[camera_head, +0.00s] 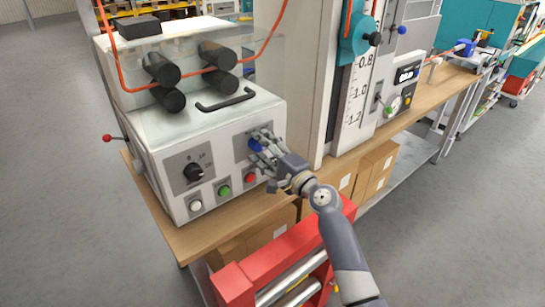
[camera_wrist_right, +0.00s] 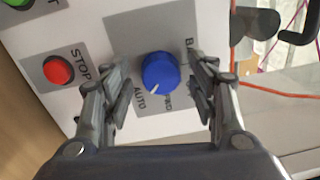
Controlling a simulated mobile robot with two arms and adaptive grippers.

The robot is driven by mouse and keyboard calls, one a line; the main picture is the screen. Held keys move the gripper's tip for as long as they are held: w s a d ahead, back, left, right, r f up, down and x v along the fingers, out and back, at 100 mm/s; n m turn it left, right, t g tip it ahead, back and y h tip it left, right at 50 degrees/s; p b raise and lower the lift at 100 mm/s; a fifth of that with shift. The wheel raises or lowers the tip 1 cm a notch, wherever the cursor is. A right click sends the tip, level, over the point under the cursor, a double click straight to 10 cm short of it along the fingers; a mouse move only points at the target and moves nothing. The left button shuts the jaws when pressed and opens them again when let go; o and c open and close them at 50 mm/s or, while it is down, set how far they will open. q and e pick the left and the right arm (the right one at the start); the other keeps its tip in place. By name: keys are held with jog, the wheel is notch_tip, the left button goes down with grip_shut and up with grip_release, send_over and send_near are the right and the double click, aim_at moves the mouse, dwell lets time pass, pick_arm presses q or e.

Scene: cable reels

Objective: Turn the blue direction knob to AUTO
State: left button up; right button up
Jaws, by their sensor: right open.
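The blue direction knob (camera_head: 255,145) is on a grey plate on the white machine's front panel. In the right wrist view the knob (camera_wrist_right: 160,73) is in the middle, and its white pointer line aims down-left, nearer the AUTO label (camera_wrist_right: 138,97) than the partly covered label to its right. My right gripper (camera_head: 263,147) is at the panel with its fingers around the knob. In the right wrist view the open fingers (camera_wrist_right: 160,70) stand on either side of the knob, with a gap on each side. My left gripper is not in view.
A red STOP button (camera_wrist_right: 58,70) is beside the knob's plate. A green button (camera_head: 224,190), a white button (camera_head: 196,205) and a black knob (camera_head: 194,172) are further left. A black handle (camera_head: 226,99) is above. A red frame with rollers (camera_head: 285,262) stands in front.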

jog(key=v, duration=1.1)
jog(key=shift+s+d, duration=0.15)
jog(key=shift+s, duration=0.1)
jog(key=shift+f, duration=0.1)
